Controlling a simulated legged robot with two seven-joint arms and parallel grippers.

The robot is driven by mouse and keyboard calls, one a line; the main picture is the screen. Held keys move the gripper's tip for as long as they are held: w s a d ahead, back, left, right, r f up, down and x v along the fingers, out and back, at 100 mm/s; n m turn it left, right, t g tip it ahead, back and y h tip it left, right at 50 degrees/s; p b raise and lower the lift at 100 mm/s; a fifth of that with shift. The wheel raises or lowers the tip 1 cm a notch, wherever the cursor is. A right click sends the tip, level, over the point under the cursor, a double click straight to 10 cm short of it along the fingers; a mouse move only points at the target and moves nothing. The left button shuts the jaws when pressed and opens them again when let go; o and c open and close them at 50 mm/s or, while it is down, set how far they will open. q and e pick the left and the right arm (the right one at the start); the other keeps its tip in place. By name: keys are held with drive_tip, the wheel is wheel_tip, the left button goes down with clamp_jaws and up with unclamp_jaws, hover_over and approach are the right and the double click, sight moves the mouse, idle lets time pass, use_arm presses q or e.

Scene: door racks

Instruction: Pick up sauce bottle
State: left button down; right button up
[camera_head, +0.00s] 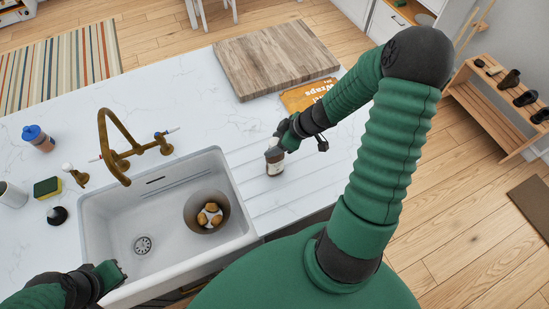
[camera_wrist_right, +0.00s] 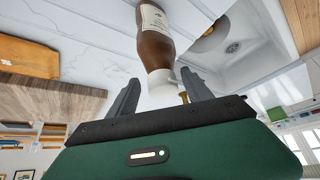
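The sauce bottle (camera_head: 274,161) is brown with a pale label and stands on the white counter to the right of the sink. In the right wrist view the bottle (camera_wrist_right: 155,40) has a white cap. My right gripper (camera_head: 277,142) is at the top of the bottle in the head view. In the right wrist view my right gripper (camera_wrist_right: 161,88) is open, with its fingers on either side of the cap; a gap shows on the left, and contact on the right is unclear. My left gripper (camera_head: 116,272) is over the sink's front left edge; its fingers are hard to make out.
The sink (camera_head: 108,220) holds a bowl (camera_head: 190,224) with brown round items. A brass faucet (camera_head: 107,140) rises behind it.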

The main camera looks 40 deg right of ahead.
drive_tip(key=shift+d+f, duration=0.1)
drive_tip(key=shift+d, duration=0.45)
drive_tip(key=c, duration=0.5)
drive_tip(key=shift+s+a, duration=0.1)
drive_tip(key=shift+c, duration=1.2)
drive_tip(key=shift+a+r, duration=0.2)
drive_tip(key=shift+a, duration=0.4)
drive_tip(key=c, duration=0.5)
drive_tip(key=shift+a+r, duration=0.1)
drive_tip(key=shift+a, duration=0.3)
use_arm(q)
drive_tip(key=shift+a, duration=0.35)
use_arm(e)
drive_tip(key=shift+d, duration=0.1)
